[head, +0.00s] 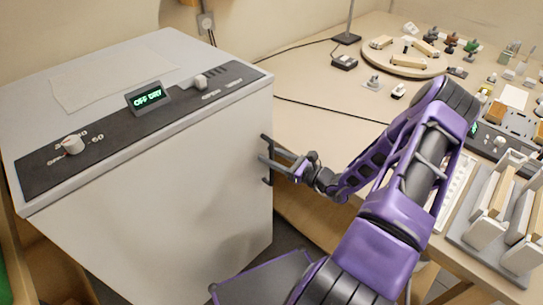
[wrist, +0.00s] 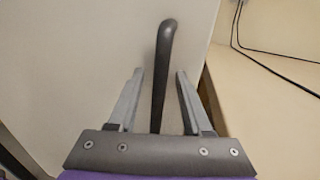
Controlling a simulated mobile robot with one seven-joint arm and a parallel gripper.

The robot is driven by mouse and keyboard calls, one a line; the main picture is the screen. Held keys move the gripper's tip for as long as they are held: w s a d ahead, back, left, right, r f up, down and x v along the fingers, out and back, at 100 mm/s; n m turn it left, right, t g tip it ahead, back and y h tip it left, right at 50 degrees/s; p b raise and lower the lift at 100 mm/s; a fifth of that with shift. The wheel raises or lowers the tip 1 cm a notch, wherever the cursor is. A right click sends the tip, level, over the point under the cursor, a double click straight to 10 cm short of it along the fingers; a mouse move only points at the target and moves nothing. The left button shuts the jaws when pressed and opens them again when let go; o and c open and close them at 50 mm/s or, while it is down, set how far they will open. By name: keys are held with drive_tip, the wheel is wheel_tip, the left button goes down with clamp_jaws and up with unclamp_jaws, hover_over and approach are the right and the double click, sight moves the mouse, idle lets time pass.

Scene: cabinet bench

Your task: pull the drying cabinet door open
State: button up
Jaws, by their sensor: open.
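The drying cabinet is a grey-white box at the left of the head view, with its door (head: 165,205) on the front, shut as far as I can see. A dark vertical bar handle (head: 266,160) is at the door's right edge. My gripper (head: 275,158) is at the handle. In the wrist view the handle (wrist: 161,75) stands between the two open fingers of my gripper (wrist: 158,85), with a gap visible on each side. The handle's lower end is hidden behind the gripper's body.
The cabinet's top panel has a lit display (head: 148,97) and knobs. A wooden bench (head: 310,85) stands right of the cabinet, with a round board (head: 405,67), small parts and a rack (head: 500,215). Black cables lie on the bench. Floor shows below the door's right side.

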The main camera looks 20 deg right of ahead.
drive_tip(key=shift+c, duration=0.3)
clamp_jaws()
idle(1.1)
